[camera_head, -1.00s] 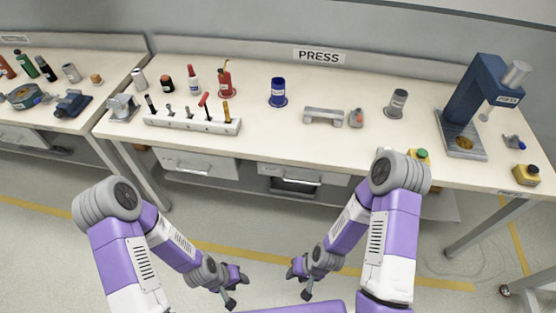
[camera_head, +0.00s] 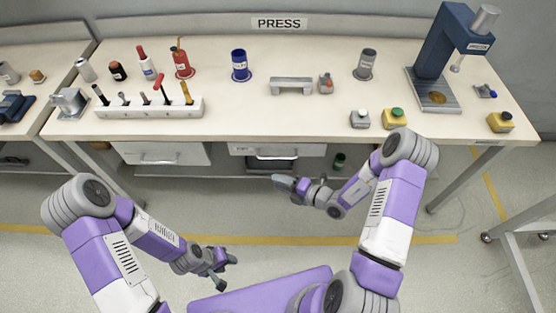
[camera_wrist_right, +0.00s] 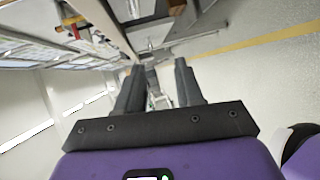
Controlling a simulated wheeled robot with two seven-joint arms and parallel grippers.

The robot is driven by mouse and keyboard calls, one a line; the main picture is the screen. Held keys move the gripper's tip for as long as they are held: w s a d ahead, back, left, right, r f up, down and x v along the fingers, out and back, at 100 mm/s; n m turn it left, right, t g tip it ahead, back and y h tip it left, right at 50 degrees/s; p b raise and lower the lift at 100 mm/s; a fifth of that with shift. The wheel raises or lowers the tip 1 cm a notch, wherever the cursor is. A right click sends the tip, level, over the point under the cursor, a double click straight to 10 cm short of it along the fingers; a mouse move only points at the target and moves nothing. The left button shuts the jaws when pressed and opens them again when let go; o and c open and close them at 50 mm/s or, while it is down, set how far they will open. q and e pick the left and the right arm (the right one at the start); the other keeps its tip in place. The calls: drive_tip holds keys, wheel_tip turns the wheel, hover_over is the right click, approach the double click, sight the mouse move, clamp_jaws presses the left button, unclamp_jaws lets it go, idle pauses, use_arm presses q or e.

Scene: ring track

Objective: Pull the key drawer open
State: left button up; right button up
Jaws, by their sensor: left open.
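Two drawers with bar handles hang under the press bench: a left drawer (camera_head: 190,154) and a right drawer (camera_head: 305,150). Both look shut, and I see no label telling which is the key drawer. My right gripper (camera_head: 281,183) is in front of and below the right drawer, apart from its handle, pointing left. In the right wrist view its fingers (camera_wrist_right: 160,88) are spread with nothing clearly between them. My left gripper (camera_head: 222,270) is low over the floor, open and empty, away from both drawers.
The bench (camera_head: 300,118) carries a tool block (camera_head: 150,107), several bottles, a grey bracket (camera_head: 291,85), button boxes and a blue press (camera_head: 443,50). A dark green bottle (camera_head: 339,161) shows below the bench edge. The floor in front is clear.

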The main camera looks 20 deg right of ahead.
sight(278, 158)
drive_tip(key=w+d+m+t+h, duration=0.2)
drive_tip(key=w+d+m+t, duration=0.1)
drive_tip(key=w+d+m, duration=0.15)
drive_tip(key=x, duration=0.2)
drive_tip(key=b+x, duration=0.1)
drive_tip(key=x, duration=0.1)
drive_tip(key=r+b+x, duration=0.1)
drive_tip(key=x, duration=0.1)
drive_tip(key=shift+w+f, duration=0.15)
drive_tip(key=shift+w, duration=0.15)
clamp_jaws()
